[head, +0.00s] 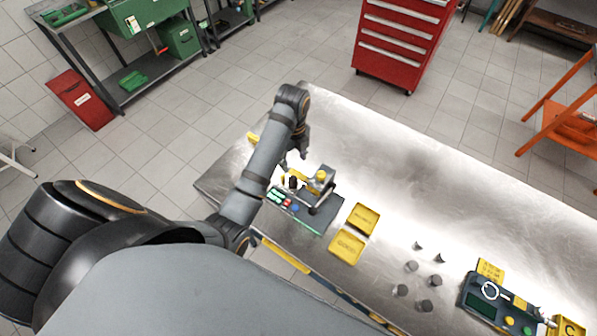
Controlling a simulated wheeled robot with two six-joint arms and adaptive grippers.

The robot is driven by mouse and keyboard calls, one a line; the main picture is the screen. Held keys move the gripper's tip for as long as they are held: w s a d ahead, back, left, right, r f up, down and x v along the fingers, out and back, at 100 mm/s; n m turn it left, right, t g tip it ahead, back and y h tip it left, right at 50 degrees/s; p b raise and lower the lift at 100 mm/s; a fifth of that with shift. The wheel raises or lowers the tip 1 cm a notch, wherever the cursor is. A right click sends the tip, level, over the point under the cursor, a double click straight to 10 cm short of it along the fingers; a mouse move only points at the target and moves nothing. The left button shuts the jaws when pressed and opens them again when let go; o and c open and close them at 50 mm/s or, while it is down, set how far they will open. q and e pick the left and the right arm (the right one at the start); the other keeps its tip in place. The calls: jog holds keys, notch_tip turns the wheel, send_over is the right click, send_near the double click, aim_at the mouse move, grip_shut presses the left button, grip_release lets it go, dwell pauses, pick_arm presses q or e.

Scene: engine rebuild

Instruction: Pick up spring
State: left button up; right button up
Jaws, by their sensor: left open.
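My left gripper (294,160) is open, pointing down above the left end of the steel table (500,210). Its fingers are just behind a small bench device (318,213) with coloured keys and a yellow-topped metal part; I see nothing between them. Several small grey upright pieces (411,266) stand on the table further right. They are too small for me to tell whether any is a spring. No coil shape is clear anywhere, and my forearm hides part of the table's left end. My right gripper is not in view.
Two yellow trays (347,248) lie right of the left device. A second dark device (490,306) with a white ring stands at the table's right front, beside yellow pieces. The table's far middle is clear. A red drawer cabinet (400,45) stands behind.

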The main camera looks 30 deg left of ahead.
aim_at(293, 179)
pick_arm(q)
jog(key=f+b, duration=0.2)
jog(key=s+f+b, duration=0.1)
jog(key=f+b, duration=0.2)
jog(key=shift+s, duration=0.15)
jog(key=shift+w+f+b, duration=0.15)
jog(key=shift+w+b, duration=0.05)
jog(key=shift+b, duration=0.1)
jog(key=shift+s+f+b, duration=0.2)
jog(key=shift+f+b, duration=0.65)
jog(key=shift+f, duration=0.35)
jog(key=shift+s+f+p, duration=0.1)
jog(key=shift+f+p, duration=0.35)
jog(key=shift+f, duration=0.8)
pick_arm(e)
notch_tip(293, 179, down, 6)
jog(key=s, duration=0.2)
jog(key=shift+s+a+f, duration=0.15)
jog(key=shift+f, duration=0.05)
pick_arm(q)
grip_shut()
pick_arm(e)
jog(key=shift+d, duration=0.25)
